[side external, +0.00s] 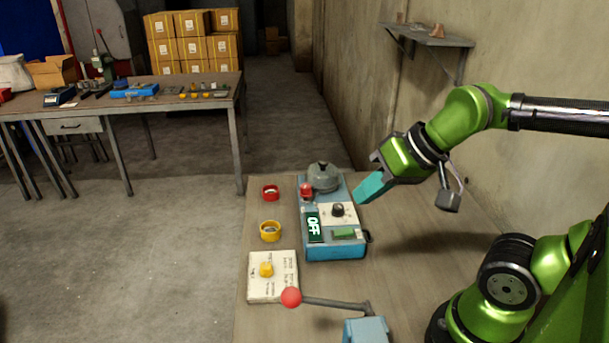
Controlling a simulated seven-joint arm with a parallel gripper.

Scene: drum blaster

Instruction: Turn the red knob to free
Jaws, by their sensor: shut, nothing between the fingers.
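A blue box-shaped device (334,253) stands on the near table. A small red knob (306,188) sits at its far left corner, beside a grey rounded part (324,176). The knob's setting is too small to read. A black dial (338,210) sits on a white panel. My gripper (361,197) has teal fingers that are shut and empty. It is just right of the device, apart from the red knob, and points down to the left.
A red cup (271,193) and a yellow cup (270,231) stand left of the device. A paper booklet (273,288) with a yellow piece lies nearer. A lever with a red ball (291,297) crosses the front. A wall is behind the table on the right.

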